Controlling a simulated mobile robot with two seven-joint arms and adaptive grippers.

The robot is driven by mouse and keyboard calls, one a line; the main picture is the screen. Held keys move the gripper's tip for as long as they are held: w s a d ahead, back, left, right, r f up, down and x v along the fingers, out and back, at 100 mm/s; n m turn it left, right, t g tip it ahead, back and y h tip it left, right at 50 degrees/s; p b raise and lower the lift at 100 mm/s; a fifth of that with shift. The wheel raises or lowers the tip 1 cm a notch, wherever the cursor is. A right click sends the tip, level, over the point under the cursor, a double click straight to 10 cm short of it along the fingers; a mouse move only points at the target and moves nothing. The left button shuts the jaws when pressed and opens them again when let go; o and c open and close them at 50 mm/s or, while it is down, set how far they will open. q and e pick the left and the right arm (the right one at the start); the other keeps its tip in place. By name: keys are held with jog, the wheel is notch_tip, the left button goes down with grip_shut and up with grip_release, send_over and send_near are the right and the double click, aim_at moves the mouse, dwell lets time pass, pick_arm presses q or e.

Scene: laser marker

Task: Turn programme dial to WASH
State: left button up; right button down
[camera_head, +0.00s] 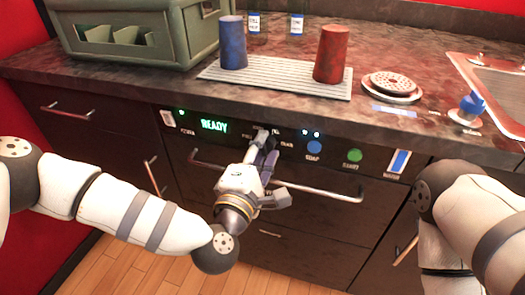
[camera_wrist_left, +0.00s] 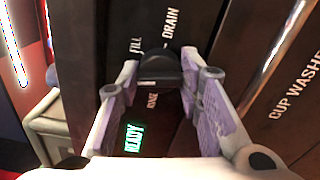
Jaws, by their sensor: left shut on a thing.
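The programme dial (camera_wrist_left: 160,68) is a dark knob on the black front panel (camera_wrist_left: 185,40), between the fingertips of my left gripper (camera_wrist_left: 158,78) in the left wrist view. The gripper is shut on it. FILL, DRAIN and RINSE labels show around the dial. A WASH label for it is not seen, and the pointer direction cannot be told. In the head view my left gripper (camera_head: 263,142) reaches up to the panel, and its fingers mostly hide the dial. My right arm (camera_head: 480,215) is at the right; its gripper is out of view.
The green READY display (camera_head: 214,125) is left of the dial. A blue button (camera_head: 314,148) and a green button (camera_head: 354,156) are to its right. A drawer handle (camera_head: 310,190) runs below the panel. The counter above holds a blue cylinder (camera_head: 232,45) and a red cylinder (camera_head: 331,54).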

pick_arm(q)
jog(key=shift+n+b, duration=0.45)
jog(key=shift+n, duration=1.15)
pick_arm(e)
jog(key=shift+s+f, duration=0.45)
jog(key=shift+f, duration=0.1)
pick_arm(q)
jog(key=o, duration=1.2)
jog(key=shift+c, duration=0.2)
jog(key=v, duration=1.2)
jog(key=shift+r, duration=0.1)
